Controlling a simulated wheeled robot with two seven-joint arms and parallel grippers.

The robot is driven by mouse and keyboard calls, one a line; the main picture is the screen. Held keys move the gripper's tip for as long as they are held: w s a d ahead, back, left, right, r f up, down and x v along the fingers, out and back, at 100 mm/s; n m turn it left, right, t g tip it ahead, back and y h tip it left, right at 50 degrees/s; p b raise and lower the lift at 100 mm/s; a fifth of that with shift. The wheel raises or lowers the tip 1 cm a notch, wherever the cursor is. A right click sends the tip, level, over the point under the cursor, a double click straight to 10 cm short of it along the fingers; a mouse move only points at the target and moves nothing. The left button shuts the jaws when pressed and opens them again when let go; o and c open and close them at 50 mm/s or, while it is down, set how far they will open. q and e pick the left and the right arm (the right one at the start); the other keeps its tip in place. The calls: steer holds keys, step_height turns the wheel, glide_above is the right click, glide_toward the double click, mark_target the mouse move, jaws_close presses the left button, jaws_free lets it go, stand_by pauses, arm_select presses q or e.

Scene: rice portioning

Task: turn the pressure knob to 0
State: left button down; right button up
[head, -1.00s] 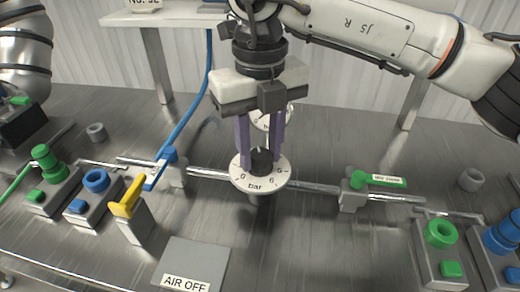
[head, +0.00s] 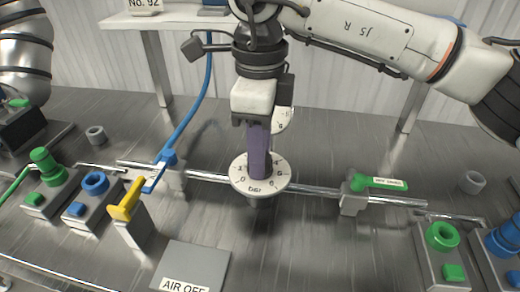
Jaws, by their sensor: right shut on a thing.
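The pressure knob stands at the centre of a round white dial (head: 240,179) marked "bar", with numbers around its rim. My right gripper (head: 258,172) comes down from above with its purple fingers at the dial's centre, shut on the knob. The fingers line up one behind the other from here and hide the knob and its pointer, so its reading cannot be told. My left gripper (head: 14,126) shows only in part at the left edge, away from the dial; its fingers are not clear.
A round gauge (head: 284,120) stands partly hidden behind my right gripper. A yellow lever (head: 127,198) and blue hose (head: 190,125) are to the left. A green-handled valve (head: 380,183) is on the pipe to the right. An "AIR OFF" plate (head: 193,265) lies in front.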

steer(key=n, duration=0.5)
steer(key=shift+n, duration=0.3)
steer(key=n, duration=0.5)
steer(key=shift+r+p, duration=0.1)
steer(key=shift+p, duration=0.2)
steer(key=shift+n, duration=0.4)
steer(key=o, duration=1.1)
steer(key=shift+c, duration=0.2)
step_height(320, 180, up, 10)
steer(key=shift+r, duration=0.1)
